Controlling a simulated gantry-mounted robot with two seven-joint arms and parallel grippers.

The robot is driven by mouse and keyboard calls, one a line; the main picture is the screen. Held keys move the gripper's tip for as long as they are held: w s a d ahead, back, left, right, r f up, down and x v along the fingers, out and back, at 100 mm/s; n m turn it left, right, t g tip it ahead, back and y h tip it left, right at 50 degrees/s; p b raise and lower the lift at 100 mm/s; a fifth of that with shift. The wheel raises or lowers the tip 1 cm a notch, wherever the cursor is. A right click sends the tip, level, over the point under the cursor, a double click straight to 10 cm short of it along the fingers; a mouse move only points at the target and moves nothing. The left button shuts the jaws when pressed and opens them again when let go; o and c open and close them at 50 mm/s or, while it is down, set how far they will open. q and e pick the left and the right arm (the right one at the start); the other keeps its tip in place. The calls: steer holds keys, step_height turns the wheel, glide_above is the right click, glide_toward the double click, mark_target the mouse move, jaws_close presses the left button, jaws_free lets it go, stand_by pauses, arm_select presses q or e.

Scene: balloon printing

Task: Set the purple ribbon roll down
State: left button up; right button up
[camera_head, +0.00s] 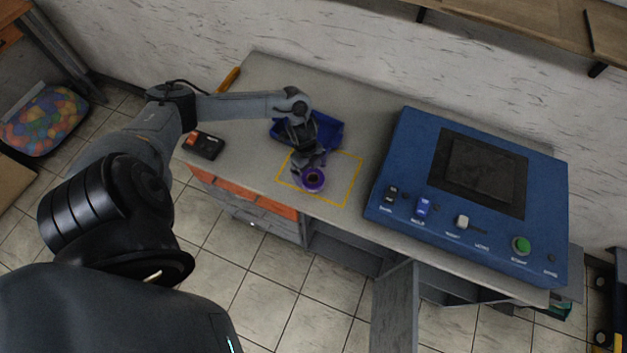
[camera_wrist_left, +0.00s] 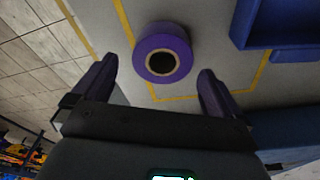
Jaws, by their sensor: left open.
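The purple ribbon roll (camera_head: 313,180) lies flat on the table inside the yellow outlined square (camera_head: 347,190), near the table's front edge. In the left wrist view the roll (camera_wrist_left: 162,38) shows its dark centre hole and sits between and beyond my fingertips. My left gripper (camera_head: 309,168) is right beside the roll on its far side. In the left wrist view its two purple fingers (camera_wrist_left: 156,78) are spread apart with nothing gripped between them. My right gripper is not in view.
A blue tray (camera_head: 332,127) stands just behind the outlined square, partly hidden by my left arm. A large blue machine (camera_head: 408,150) with buttons fills the right of the table. A small black box (camera_head: 204,145) with buttons is at left. Bare table lies beside the square.

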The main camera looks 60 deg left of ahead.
mark_target(313, 178)
arm_select(q)
steer(key=shift+w+d+f, duration=0.1)
steer(key=shift+d+f, duration=0.05)
steer(key=shift+f, duration=0.7)
steer(key=shift+w+d+f, duration=0.1)
steer(key=shift+f, duration=0.75)
steer(key=shift+w+d+f, duration=0.1)
steer(key=shift+d+f, duration=0.05)
steer(key=shift+f, duration=0.7)
steer(key=c, duration=1)
steer(key=shift+o, duration=0.2)
steer(key=shift+r, duration=0.15)
